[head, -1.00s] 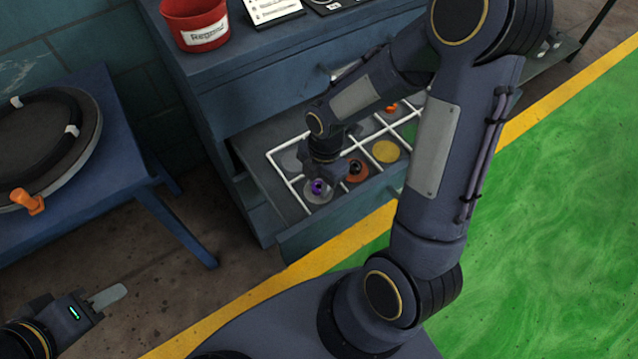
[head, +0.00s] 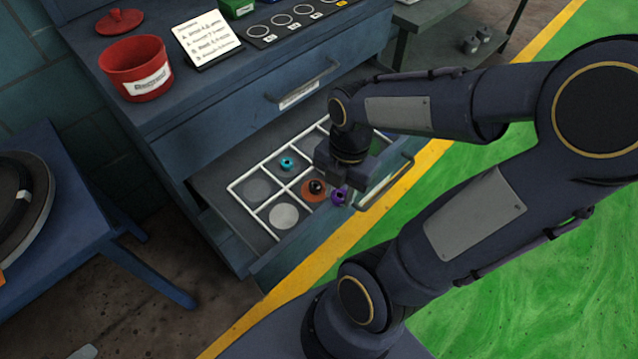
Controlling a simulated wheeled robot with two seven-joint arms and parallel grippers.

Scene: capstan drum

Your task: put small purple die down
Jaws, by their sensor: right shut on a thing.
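The small purple die (head: 339,196) is held in my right gripper (head: 345,190). The gripper is shut on it and points down over the front right part of the open drawer (head: 236,218), close to the drawer's front. The die is just right of an orange disc (head: 310,197) that carries a black die (head: 317,186). I cannot tell whether the purple die touches anything below. A bare light grey disc (head: 284,216) lies in the front left compartment. Only a fingertip of my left gripper (head: 84,352) shows at the bottom left edge.
White dividers (head: 270,201) split the drawer into compartments. A teal die (head: 287,163) and a dark grey disc (head: 256,190) lie behind. My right arm hides the drawer's far right. A red bucket (head: 136,70) and a card (head: 207,40) stand on the bench above.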

